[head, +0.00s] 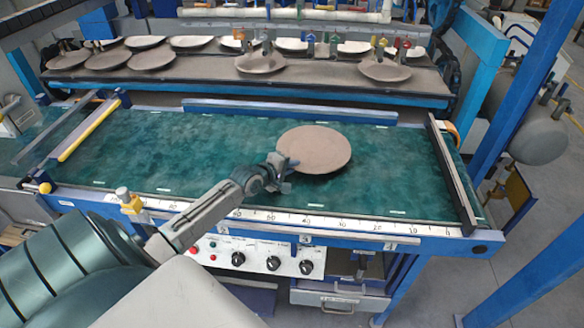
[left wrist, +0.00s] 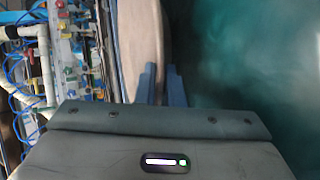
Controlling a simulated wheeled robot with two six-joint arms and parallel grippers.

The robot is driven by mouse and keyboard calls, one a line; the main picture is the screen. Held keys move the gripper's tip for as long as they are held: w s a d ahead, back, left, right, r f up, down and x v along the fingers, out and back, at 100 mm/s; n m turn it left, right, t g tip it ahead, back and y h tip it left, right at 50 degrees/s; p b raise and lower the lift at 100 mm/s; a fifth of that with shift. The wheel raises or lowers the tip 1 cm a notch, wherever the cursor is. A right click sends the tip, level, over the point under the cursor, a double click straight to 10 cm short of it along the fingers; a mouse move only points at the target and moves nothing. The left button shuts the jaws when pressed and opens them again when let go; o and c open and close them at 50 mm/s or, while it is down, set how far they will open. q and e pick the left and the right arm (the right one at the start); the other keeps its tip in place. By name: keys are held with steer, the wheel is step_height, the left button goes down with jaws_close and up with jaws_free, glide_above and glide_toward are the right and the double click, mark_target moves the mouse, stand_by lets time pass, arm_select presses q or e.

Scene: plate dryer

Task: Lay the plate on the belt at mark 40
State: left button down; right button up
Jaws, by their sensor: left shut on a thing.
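The plate (head: 314,148) is a round, flat, pinkish-brown disc over the green belt (head: 210,140). My left gripper (head: 285,167) is shut on the plate's near left edge. In the left wrist view the plate (left wrist: 141,45) shows edge-on beside the finger pads, with the belt (left wrist: 240,60) to its right. A dark shadow shows under the plate's near side; I cannot tell whether it touches the belt. The number scale (head: 330,221) runs along the belt's front edge. Mark 40 is near the scale's middle, in front of the plate. My right gripper is not in view.
Several similar plates (head: 150,60) sit on a rack behind the belt. A yellow-edged bar (head: 88,130) crosses the belt's left end and a dark bar (head: 452,175) its right end. Control knobs (head: 272,263) sit below the front rail. The belt right of the plate is clear.

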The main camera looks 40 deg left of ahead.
arm_select(q)
steer(key=shift+w+f, duration=0.1)
steer(key=shift+f, duration=0.05)
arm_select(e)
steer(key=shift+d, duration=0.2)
arm_select(q)
steer(key=c, duration=1.8)
jaws_free()
steer(key=shift+f, duration=0.15)
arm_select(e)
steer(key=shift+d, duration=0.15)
